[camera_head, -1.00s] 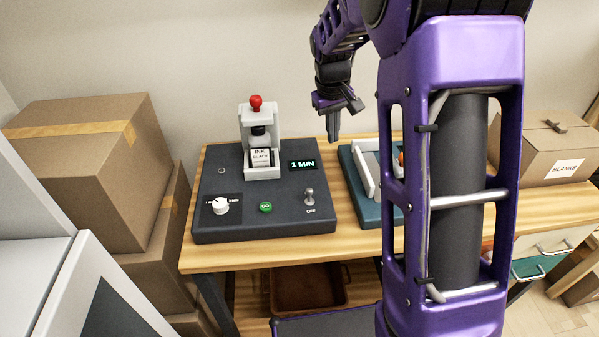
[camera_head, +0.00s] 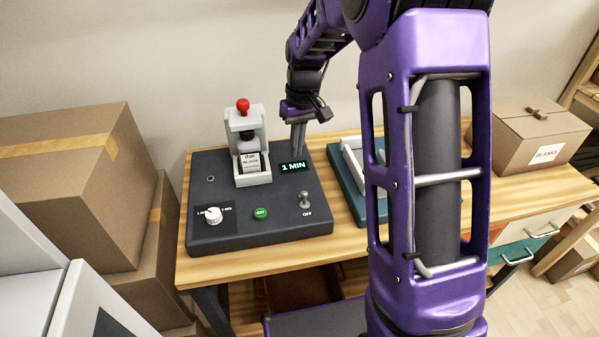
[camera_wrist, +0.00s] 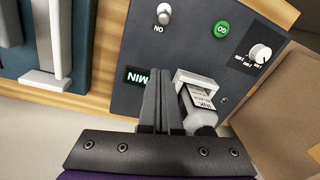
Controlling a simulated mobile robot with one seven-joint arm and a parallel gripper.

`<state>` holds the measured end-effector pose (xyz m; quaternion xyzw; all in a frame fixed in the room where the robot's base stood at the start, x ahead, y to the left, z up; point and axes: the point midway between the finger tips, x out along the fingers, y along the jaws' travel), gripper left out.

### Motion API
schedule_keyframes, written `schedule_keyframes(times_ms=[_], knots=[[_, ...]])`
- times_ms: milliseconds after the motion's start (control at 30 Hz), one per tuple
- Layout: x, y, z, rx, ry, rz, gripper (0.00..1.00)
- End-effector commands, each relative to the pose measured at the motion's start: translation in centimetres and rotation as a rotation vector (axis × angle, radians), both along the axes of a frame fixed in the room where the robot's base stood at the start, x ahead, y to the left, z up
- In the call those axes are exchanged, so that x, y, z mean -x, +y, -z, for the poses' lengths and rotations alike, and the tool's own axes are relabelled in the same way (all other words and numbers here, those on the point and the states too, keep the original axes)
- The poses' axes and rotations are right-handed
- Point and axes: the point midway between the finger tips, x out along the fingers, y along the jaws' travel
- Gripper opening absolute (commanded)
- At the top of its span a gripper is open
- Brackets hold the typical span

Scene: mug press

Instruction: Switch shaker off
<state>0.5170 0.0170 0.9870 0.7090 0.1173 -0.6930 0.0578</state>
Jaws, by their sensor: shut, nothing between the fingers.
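The dark control box (camera_head: 205,170) sits on the wooden table. Its metal toggle switch (camera_head: 305,199) is at the near right corner, with the word OFF on its near side. In the wrist view the switch (camera_wrist: 164,14) shows at the top, beside the word ON. I cannot surely tell which way the lever leans. The lit display (camera_head: 293,166) reads 1 MIN. My gripper (camera_head: 299,152) is shut and empty, pointing down just above the display, behind the switch and apart from it. In the wrist view its fingers (camera_wrist: 163,70) lie between the display and the ink press.
The grey ink press (camera_head: 252,178) with its red knob (camera_head: 243,105) stands close left of my gripper. A green GO button (camera_head: 261,213) and a white dial (camera_head: 213,215) are along the front. A teal-based device (camera_head: 345,185) stands to the right.

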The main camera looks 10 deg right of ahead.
Motion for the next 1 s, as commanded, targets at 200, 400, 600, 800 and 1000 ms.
schedule_keyframes(times_ms=[200,400,600,800,1000], knots=[[0.1,0.3,3.3,0.0,0.005,0.0,0.0],[0.0,0.6,7.7,0.0,0.005,0.0,0.0],[1.2,0.4,9.2,0.001,0.0,0.002,0.0],[3.1,-0.1,8.6,0.001,0.0,0.001,0.0],[3.6,-0.2,8.5,0.001,0.0,0.0,0.0]])
